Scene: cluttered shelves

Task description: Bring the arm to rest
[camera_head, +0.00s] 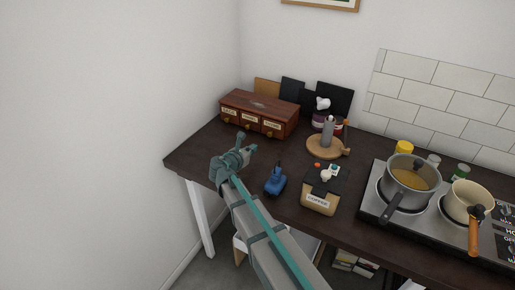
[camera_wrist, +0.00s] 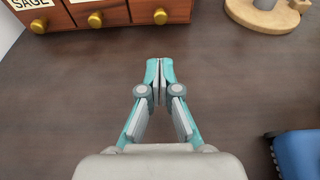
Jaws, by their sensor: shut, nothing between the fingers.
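My arm reaches up from the bottom of the head view over the left part of the dark table (camera_head: 188,157). My gripper (camera_head: 250,149) is at its end, in front of the wooden spice drawer box (camera_head: 262,101). In the wrist view my gripper (camera_wrist: 160,65) is shut, its fingertips together with nothing between them. Bare tabletop (camera_wrist: 70,90) shows below and around the fingers. The drawer box's lower front with brass knobs (camera_wrist: 95,19) lies beyond the fingertips, apart from them.
A blue object (camera_head: 275,181) and a coffee box (camera_head: 320,195) stand right of my arm. A round wooden board (camera_head: 318,152) holds a grey bottle-like item (camera_head: 327,131). Farther right are a stove (camera_head: 425,222), a grey pot (camera_head: 412,182) and a cream pan (camera_head: 467,203). A wall borders the left.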

